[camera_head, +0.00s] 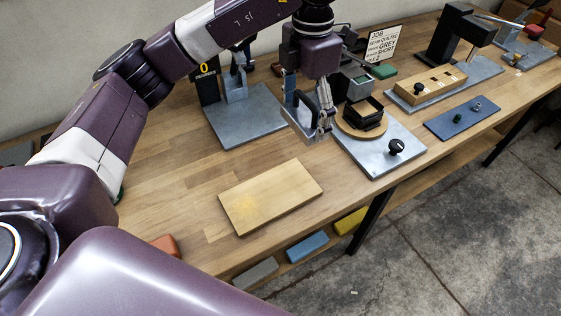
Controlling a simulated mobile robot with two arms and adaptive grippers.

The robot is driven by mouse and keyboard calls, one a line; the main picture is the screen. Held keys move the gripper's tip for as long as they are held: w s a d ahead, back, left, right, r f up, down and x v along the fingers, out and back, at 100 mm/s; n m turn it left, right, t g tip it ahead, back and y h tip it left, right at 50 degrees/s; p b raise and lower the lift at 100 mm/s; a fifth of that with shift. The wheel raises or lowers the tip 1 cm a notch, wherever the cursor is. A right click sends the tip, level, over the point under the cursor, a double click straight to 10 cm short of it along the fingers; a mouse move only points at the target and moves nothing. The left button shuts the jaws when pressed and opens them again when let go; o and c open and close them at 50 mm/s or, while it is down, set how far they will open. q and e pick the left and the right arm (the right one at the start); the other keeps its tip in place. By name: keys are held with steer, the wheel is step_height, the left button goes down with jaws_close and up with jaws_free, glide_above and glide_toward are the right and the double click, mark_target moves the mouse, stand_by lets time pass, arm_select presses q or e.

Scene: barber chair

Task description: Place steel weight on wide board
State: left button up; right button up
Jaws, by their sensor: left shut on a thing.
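The wide board (270,196) is a flat, pale wooden slab with a yellowish patch near its left end. It lies bare on the near part of the bench. My left gripper (316,132) points down behind and above the board's far right end. My right gripper is not in view.
A grey base plate with an upright device (240,112) stands behind the board. Right of my gripper is a metal plate (379,152) with a round wooden disc and black knob. A blue tray (462,118) lies farther right. Coloured blocks sit below the bench's front edge.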

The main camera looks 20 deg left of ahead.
arm_select(q)
steer(key=p, duration=0.3)
glide_above(299, 179)
step_height(299, 179, down, 15)
steer(key=shift+w+r, duration=0.1)
steer(key=shift+f+p, duration=0.5)
steer(key=shift+f, duration=1.7)
steer(key=shift+f, duration=0.15)
steer(key=o, duration=2.1)
steer(key=shift+s, duration=0.2)
